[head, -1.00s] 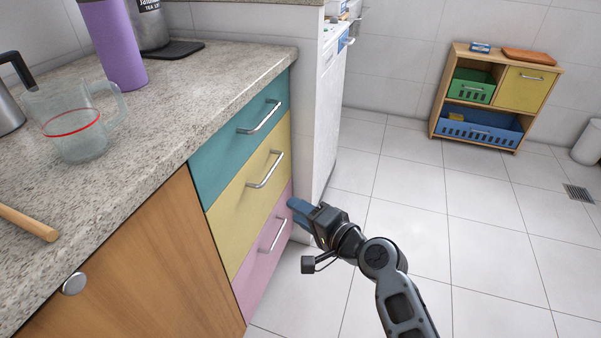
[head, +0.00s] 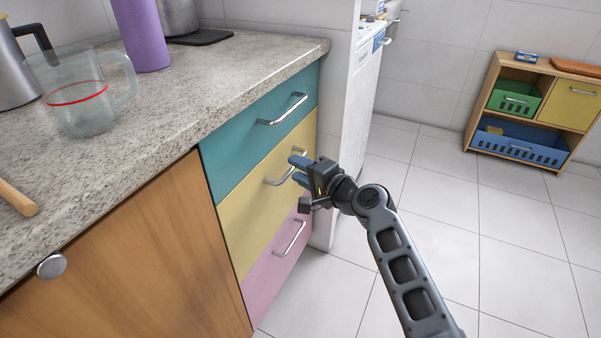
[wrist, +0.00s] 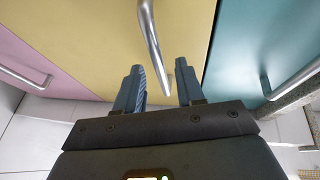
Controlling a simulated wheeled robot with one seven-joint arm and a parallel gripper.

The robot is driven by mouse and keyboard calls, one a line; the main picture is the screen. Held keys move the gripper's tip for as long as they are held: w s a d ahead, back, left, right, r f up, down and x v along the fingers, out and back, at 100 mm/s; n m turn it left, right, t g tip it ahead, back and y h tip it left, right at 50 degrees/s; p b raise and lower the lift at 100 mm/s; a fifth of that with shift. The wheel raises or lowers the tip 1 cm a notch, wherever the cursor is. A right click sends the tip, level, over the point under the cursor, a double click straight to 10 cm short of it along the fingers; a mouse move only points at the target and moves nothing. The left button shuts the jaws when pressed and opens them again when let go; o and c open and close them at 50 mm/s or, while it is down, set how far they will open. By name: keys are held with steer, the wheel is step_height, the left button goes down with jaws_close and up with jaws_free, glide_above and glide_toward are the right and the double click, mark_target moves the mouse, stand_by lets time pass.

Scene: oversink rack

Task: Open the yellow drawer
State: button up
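The yellow drawer (head: 244,207) is the middle one of a stack of three and looks shut; it also fills the middle of the wrist view (wrist: 105,35). Its silver bar handle (head: 273,183) is partly hidden behind my gripper (head: 296,170) in the head view. In the wrist view the handle (wrist: 151,42) runs down to between the two blue fingertips of my gripper (wrist: 158,68). The fingers are apart, with gaps beside the handle, and do not look closed on it.
A teal drawer (head: 232,150) is above and a pink drawer (head: 265,279) below, each with a bar handle. The granite counter (head: 215,85) overhangs them, holding a glass jug (head: 80,110). The tiled floor (head: 440,250) to the right is clear.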

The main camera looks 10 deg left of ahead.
steer(key=shift+a, duration=0.1)
jaws_close()
stand_by(0.3)
stand_by(0.4)
